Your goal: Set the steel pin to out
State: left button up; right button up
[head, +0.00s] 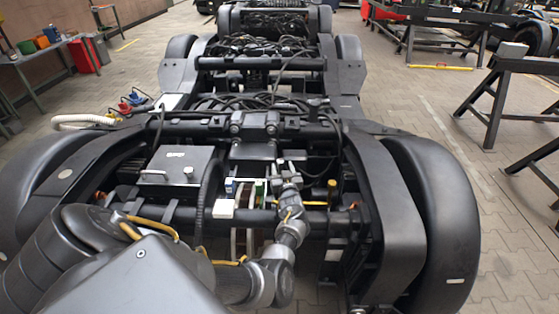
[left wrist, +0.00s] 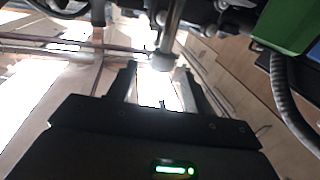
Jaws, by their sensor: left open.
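In the left wrist view a bright steel rod, which looks like the steel pin (left wrist: 173,32), comes down from the top and ends in a pale round collar (left wrist: 162,62). My left gripper (left wrist: 158,72) is open. Its two dark fingers point at the collar, one to each side and just below it. I cannot tell whether they touch it. In the head view my left gripper (head: 288,172) is small, over the middle of the near bogie (head: 385,190). I cannot make out the pin there. My right gripper is not in view.
Cables and crossbars crowd the bogie frame around my arm. A grey box (head: 180,170) lies left of the gripper, and a yellow-capped part (head: 332,186) right of it. In the wrist view a green block (left wrist: 285,25) and a ribbed hose (left wrist: 290,100) are at right. Trestles (head: 505,85) stand at right.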

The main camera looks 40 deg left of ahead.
aim_at(280, 159)
pick_arm(q)
jog(key=b+x, duration=0.1)
jog(key=x, duration=0.4)
jog(key=shift+a+f, duration=0.1)
jog(key=shift+a, duration=0.1)
jog(key=shift+w+a, duration=0.4)
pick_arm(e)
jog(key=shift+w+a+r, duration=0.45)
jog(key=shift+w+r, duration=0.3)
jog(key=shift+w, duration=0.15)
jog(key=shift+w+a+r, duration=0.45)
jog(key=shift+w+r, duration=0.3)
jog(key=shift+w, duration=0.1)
pick_arm(q)
grip_shut()
